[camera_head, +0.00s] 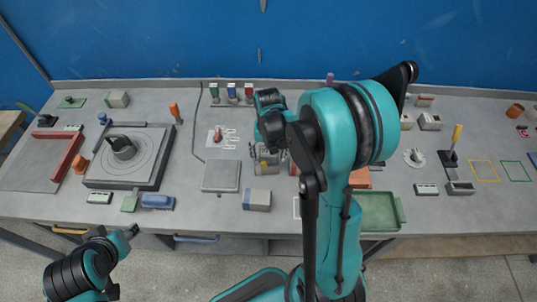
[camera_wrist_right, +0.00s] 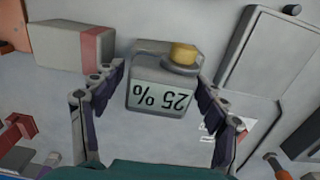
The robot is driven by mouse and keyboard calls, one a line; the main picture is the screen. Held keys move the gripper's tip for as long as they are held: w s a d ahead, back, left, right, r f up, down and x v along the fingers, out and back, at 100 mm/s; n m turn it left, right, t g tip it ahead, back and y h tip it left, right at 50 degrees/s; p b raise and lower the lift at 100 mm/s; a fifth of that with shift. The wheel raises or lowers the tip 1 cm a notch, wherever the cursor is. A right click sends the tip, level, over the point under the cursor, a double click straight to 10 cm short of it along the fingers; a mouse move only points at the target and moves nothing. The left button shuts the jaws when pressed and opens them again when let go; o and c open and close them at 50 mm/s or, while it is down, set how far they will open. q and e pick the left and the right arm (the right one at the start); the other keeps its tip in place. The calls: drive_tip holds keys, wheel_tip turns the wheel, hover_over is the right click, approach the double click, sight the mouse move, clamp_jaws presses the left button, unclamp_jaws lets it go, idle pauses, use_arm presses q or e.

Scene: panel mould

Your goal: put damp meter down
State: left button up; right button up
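The damp meter (camera_wrist_right: 160,92) is a small grey device with a yellow knob and a display reading 25 %, upside down in the right wrist view. In the head view the meter (camera_head: 265,165) shows partly below my right gripper (camera_head: 266,150), close over the table.
A green tray (camera_head: 377,211) is at the right front, partly behind my right arm. A round mould (camera_head: 122,148) stands at left. Yellow and green outlined squares are at far right.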

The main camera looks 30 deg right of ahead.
sight(268, 152)
drive_tip(key=shift+r, duration=0.1)
drive_tip(key=shift+r+p, duration=0.25)
drive_tip(key=shift+p, duration=0.05)
wheel_tip(268, 152, up, 11)
drive_tip(key=p, duration=0.2)
drive_tip(key=shift+f+p, duration=0.1)
drive_tip(key=shift+p, duration=0.3)
drive_tip(key=s+a+r+n+t, duration=0.6)
drive_tip(key=s+a+t, duration=0.1)
drive_tip(key=s+a, duration=0.3)
drive_tip(key=shift+s+a, duration=0.3)
drive_tip(key=shift+s, duration=0.2)
